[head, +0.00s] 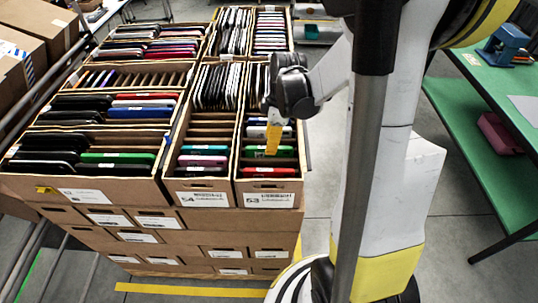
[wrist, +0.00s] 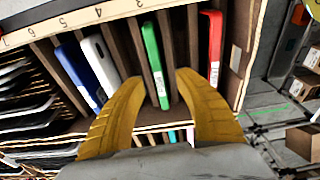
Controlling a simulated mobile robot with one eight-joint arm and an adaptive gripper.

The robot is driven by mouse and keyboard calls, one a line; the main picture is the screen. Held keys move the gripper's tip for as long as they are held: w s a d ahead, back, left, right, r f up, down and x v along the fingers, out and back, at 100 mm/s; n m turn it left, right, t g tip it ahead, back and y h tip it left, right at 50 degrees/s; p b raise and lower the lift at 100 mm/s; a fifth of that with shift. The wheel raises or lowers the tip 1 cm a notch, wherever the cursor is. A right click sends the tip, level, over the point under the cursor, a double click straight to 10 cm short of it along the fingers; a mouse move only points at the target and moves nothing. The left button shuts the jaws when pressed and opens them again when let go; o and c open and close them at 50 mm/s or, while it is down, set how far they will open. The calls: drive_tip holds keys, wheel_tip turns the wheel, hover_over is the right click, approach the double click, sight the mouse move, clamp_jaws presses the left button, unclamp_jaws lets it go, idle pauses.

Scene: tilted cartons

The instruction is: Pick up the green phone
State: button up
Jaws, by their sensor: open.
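The green phone (wrist: 155,64) stands on edge in a slot of a divided carton, seen in the wrist view. It also shows in the head view as a green strip (head: 286,151) in the front right carton (head: 268,185), partly hidden by my gripper. My gripper (wrist: 159,80) is open, with one yellow finger to each side of the green phone and the tips near its lower end. The fingers appear apart from the phone. In the head view my gripper (head: 271,150) points down over this carton.
A red phone (wrist: 211,45) stands right of the green one, near the carton wall. A white phone (wrist: 101,62) and a blue phone (wrist: 78,74) stand to the left, with cardboard dividers between. Another green phone (head: 118,158) lies in the front left carton. A green table (head: 490,120) stands right.

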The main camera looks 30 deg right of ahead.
drive_tip(key=f, duration=0.3)
drive_tip(key=shift+w+a+f, duration=0.1)
drive_tip(key=shift+w+a, duration=0.05)
drive_tip(key=shift+w, duration=0.1)
clamp_jaws()
